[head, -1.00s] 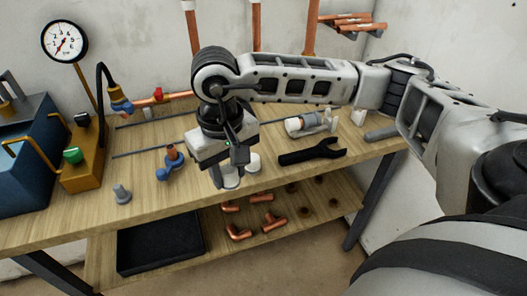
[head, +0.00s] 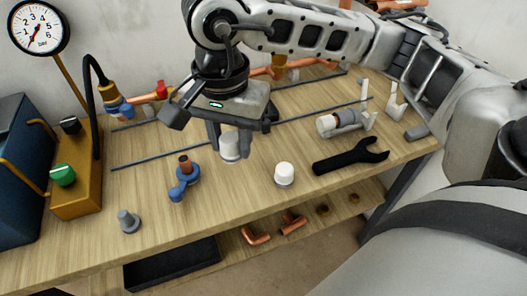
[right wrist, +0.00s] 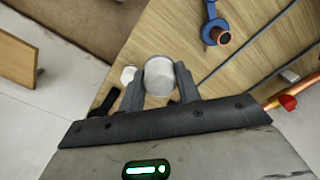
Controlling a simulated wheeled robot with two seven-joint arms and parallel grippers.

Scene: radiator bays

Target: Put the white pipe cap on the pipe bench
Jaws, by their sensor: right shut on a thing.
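My right gripper (head: 230,145) points down over the wooden bench (head: 240,205), its fingers shut on a white pipe cap (head: 230,150). The held cap is upright and appears raised above the bench top. It also shows in the right wrist view (right wrist: 160,77), between the two grey fingers. A second white cap (head: 285,174) stands on the bench to the right of the held one, apart from it; it shows in the wrist view (right wrist: 128,75) beside the left finger. My left gripper is not in view.
A blue fitting with a copper stub (head: 186,172) stands left of the gripper, and a grey plug (head: 128,221) near the front. A black wrench (head: 350,157) and a white-ended valve piece (head: 340,122) lie right. Thin dark rails (head: 165,155) cross the bench. A gold box (head: 76,185) stands left.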

